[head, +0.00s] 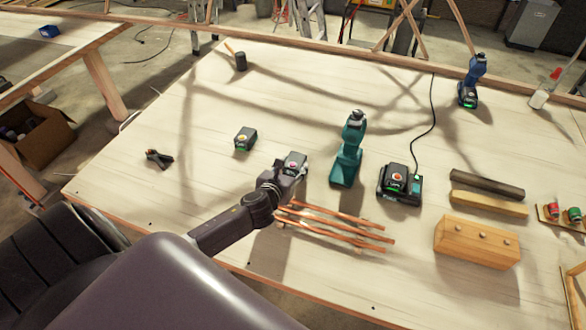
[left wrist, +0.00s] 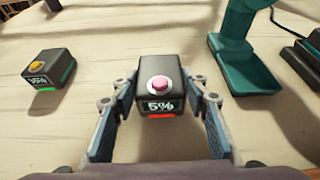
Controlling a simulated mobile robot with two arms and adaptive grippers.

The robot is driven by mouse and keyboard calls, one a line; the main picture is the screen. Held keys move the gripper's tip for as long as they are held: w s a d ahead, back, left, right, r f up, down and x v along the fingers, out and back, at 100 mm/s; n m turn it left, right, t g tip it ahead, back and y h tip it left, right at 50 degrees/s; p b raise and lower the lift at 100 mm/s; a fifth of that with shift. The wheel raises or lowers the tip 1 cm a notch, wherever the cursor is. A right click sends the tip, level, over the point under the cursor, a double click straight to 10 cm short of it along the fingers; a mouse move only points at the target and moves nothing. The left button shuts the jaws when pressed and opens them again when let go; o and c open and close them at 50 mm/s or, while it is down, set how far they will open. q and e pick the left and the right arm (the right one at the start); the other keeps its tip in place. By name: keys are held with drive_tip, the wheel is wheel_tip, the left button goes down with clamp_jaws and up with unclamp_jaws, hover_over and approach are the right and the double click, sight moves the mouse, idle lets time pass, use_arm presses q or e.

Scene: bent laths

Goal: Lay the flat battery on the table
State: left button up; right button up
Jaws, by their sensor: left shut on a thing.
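The flat battery (head: 295,162) is a dark block with a pink button. In the left wrist view the battery (left wrist: 160,85) reads 5% over a red light. My left gripper (head: 287,172) is shut on it, with one finger on each side, also in the left wrist view (left wrist: 159,98). I cannot tell whether its underside touches the table (head: 290,95). My right gripper is not in view.
Another battery (head: 245,138) with a yellow button and green light stands to the left. A teal drill (head: 348,150) and a charger holding a battery (head: 400,184) stand to the right. Copper rods (head: 335,226) lie in front. Bare table lies behind.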

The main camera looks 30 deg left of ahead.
use_arm(q)
drive_tip(key=shift+w+f, duration=0.1)
drive_tip(key=shift+f, duration=0.55)
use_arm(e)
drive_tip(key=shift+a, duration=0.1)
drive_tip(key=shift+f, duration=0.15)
use_arm(q)
drive_tip(key=shift+f, duration=0.15)
drive_tip(key=o, duration=1.5)
drive_tip(key=shift+c, duration=0.2)
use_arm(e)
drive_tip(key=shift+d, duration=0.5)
use_arm(q)
drive_tip(key=b+v, duration=0.1)
drive_tip(key=v, duration=1.1)
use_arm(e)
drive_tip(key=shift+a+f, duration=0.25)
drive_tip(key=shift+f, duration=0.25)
